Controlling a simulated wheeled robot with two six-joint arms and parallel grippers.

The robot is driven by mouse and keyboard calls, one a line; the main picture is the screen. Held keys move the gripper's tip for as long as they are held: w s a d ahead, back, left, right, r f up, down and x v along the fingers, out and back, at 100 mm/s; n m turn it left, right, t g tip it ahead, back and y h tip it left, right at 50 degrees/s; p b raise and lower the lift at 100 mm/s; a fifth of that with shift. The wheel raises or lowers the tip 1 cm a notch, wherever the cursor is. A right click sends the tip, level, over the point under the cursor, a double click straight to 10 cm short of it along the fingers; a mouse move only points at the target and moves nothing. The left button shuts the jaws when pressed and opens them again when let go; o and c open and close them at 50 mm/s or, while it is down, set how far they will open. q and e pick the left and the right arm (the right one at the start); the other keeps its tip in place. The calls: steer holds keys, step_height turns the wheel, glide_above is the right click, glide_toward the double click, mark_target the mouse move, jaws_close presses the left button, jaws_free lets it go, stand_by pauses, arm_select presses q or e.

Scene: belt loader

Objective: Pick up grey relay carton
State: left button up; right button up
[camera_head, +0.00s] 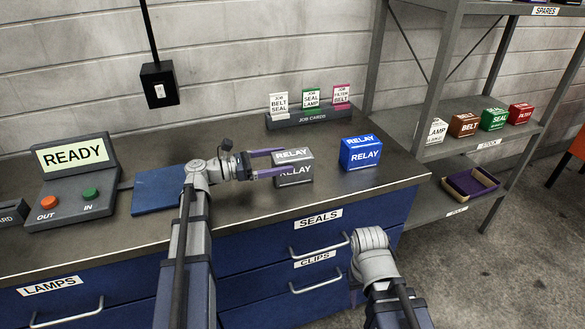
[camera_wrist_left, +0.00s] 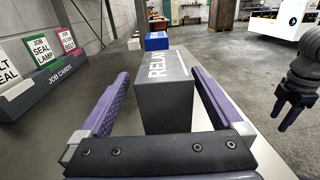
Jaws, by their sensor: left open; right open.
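The grey relay carton (camera_head: 297,158) stands upright on the dark worktop, with white RELAY lettering on its top and front. It also shows in the left wrist view (camera_wrist_left: 165,95). My left gripper (camera_head: 268,162) is open, with its purple fingers level with the carton. In the left wrist view the fingers (camera_wrist_left: 160,92) lie on either side of the carton, apart from it. Part of the carton's front is hidden by the near finger in the head view. My right gripper (camera_head: 358,292) is low in front of the drawers, mostly hidden behind its own wrist.
A blue RELAY carton (camera_head: 360,155) stands right of the grey one. A job card holder (camera_head: 310,118) is behind. A READY console (camera_head: 72,180) and blue panel (camera_head: 158,191) lie left. A shelf rack (camera_head: 470,130) with several cartons stands right.

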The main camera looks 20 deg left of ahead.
mark_target(299, 157)
arm_select(q)
steer(key=shift+x, duration=2.9)
steer(key=shift+s+d, duration=0.1)
steer(key=shift+s, duration=0.1)
steer(key=c, duration=1.4)
steer(key=shift+c, duration=0.2)
step_height(299, 157, up, 10)
steer(key=p, duration=1)
